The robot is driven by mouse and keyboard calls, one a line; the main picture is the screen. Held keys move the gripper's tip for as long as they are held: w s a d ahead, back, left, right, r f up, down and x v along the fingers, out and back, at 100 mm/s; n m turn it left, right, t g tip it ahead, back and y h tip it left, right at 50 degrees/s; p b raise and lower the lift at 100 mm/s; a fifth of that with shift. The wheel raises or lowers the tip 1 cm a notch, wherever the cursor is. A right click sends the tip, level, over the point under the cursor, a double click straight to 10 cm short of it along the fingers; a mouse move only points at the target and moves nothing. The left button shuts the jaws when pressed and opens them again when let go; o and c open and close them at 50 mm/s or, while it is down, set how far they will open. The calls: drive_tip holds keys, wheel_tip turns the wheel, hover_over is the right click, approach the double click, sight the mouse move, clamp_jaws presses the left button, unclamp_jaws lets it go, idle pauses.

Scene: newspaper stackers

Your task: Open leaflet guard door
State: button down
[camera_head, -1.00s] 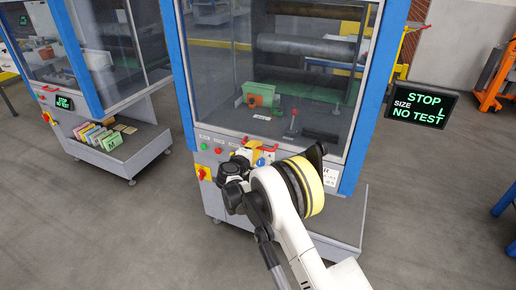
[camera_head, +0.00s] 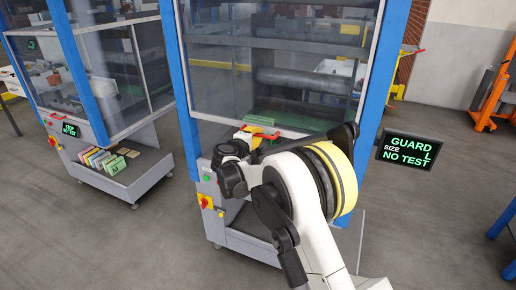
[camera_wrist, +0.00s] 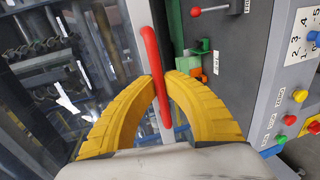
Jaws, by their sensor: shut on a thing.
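The leaflet guard door (camera_head: 270,75) is a large clear panel in a grey frame on the blue-posted machine. Its red handle (camera_head: 262,131) is on the bottom rail; the handle also shows in the wrist view (camera_wrist: 150,55). My gripper (camera_head: 247,141) is at the handle, and its yellow fingers (camera_wrist: 161,85) close around the red bar in the wrist view. The door's lower rail stands raised above the control panel, leaving a gap below it. My arm hides much of the panel and the right part of the gap.
The machine's display (camera_head: 408,151) reads GUARD, SIZE L, NO TEST. A red-knobbed lever (camera_wrist: 196,11) and coloured buttons (camera_wrist: 300,95) are close to my gripper. A second machine with a rack of coloured leaflets (camera_head: 104,160) stands at left. Grey floor is clear between the machines.

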drive_tip(key=p, duration=1)
approach(263, 70)
drive_tip(key=x, duration=0.5)
drive_tip(key=shift+d, duration=0.1)
drive_tip(key=c, duration=1.5)
unclamp_jaws()
drive_tip(key=shift+o, duration=0.2)
drive_tip(key=v, duration=1.2)
drive_tip(key=shift+f, duration=0.1)
